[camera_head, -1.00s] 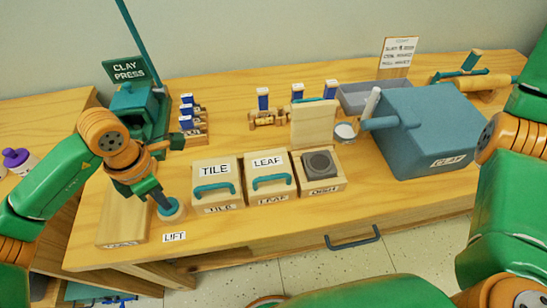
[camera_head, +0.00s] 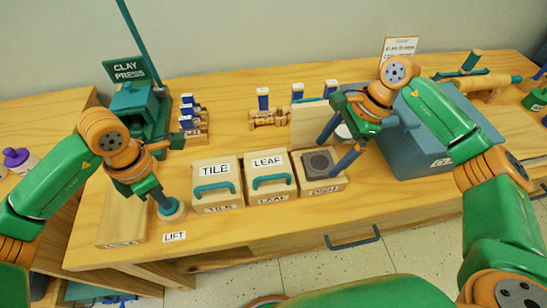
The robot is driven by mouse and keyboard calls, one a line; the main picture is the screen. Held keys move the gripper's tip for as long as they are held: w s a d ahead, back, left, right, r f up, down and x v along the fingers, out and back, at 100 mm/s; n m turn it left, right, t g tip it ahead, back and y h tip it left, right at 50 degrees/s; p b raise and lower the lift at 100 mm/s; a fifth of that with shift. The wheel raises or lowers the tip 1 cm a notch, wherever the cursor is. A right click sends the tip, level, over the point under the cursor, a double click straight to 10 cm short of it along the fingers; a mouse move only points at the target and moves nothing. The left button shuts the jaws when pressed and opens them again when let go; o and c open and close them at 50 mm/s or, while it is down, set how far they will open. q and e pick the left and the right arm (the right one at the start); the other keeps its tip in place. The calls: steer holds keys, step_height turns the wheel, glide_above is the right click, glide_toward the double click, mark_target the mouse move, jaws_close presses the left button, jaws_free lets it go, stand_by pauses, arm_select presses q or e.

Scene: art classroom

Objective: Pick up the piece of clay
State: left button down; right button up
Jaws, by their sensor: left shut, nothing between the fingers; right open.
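I cannot make out a loose piece of clay. A blue-grey box labelled CLAY (camera_head: 412,152) stands on the right of the table, partly hidden by my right arm. My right gripper (camera_head: 330,155) is open, its two blue fingers pointing down and left over the DISH box (camera_head: 333,184). That box has a dark grey square with a round hollow on top; I cannot tell whether this is clay. My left gripper (camera_head: 164,204) is shut with nothing held, at the round knob (camera_head: 173,211) by the LIFT label (camera_head: 174,237).
The TILE box (camera_head: 217,184) and LEAF box (camera_head: 268,178) stand beside the DISH box. An upright wooden board (camera_head: 309,116) is behind it. The green clay press (camera_head: 138,108) is at the back left.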

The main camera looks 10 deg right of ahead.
mark_target(323, 162)
steer(key=x, duration=0.2)
steer(key=shift+a+f, duration=0.2)
steer(key=shift+f, duration=0.15)
steer(key=c, duration=1.2)
step_height(323, 162, up, 16)
steer(key=shift+r, duration=0.1)
steer(key=shift+c, duration=0.2)
